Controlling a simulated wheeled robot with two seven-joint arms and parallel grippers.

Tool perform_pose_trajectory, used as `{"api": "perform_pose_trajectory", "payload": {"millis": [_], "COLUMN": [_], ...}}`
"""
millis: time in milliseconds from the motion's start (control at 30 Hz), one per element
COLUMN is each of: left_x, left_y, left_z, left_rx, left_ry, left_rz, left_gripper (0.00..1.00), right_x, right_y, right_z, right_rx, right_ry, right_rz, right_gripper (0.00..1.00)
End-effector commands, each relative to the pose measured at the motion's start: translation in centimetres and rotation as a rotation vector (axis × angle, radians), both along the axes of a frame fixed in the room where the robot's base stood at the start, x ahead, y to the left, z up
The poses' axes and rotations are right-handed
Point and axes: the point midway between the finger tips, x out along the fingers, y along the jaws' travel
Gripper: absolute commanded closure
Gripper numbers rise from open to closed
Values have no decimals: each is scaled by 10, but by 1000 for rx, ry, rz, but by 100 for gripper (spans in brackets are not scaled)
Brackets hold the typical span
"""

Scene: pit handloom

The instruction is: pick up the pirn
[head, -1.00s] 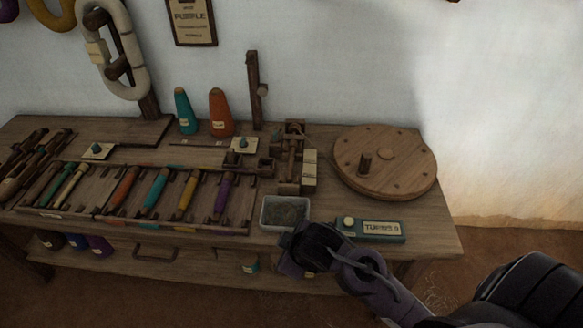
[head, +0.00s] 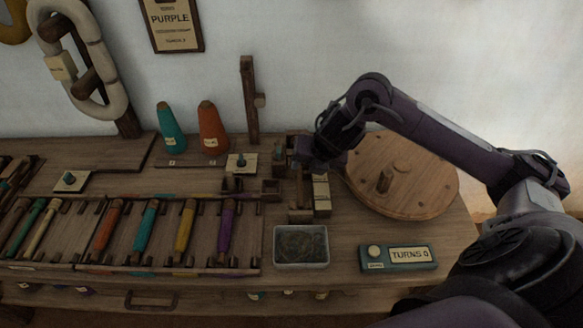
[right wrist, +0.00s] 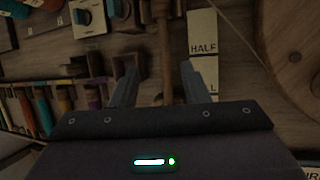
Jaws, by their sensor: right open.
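Several pirns lie in a wooden rack (head: 165,267) at the left of the bench: orange-red (head: 107,226), teal (head: 146,228), yellow (head: 185,227) and purple (head: 226,228). My right gripper (head: 306,168) is over the small wooden winder (head: 302,208), right of and behind the rack. In the right wrist view, its open fingers (right wrist: 163,84) point toward a slim brown wooden rod (right wrist: 163,40), which runs between them in the picture. I cannot tell whether this rod is a bare pirn or a winder part. Nothing is seen held. My left gripper is not in view.
A grey tray (head: 301,262) and a turns counter reading 0 (head: 398,257) sit at the front. Teal (head: 170,128) and orange (head: 212,128) cones and a post (head: 249,102) stand behind.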

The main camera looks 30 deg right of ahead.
Motion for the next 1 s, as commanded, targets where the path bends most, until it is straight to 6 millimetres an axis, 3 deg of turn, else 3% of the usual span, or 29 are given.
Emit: {"api": "perform_pose_trajectory", "payload": {"millis": [533,1000], "left_x": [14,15], "left_y": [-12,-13], "left_z": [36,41], "left_rx": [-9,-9], "left_ry": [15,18], "left_rz": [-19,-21], "left_gripper": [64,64], "right_x": [26,29], "right_y": [-2,-2], "right_z": [-65,-70], "right_rx": [-3,-5], "right_ry": [8,6], "right_rz": [2,3], "right_gripper": [59,59]}}
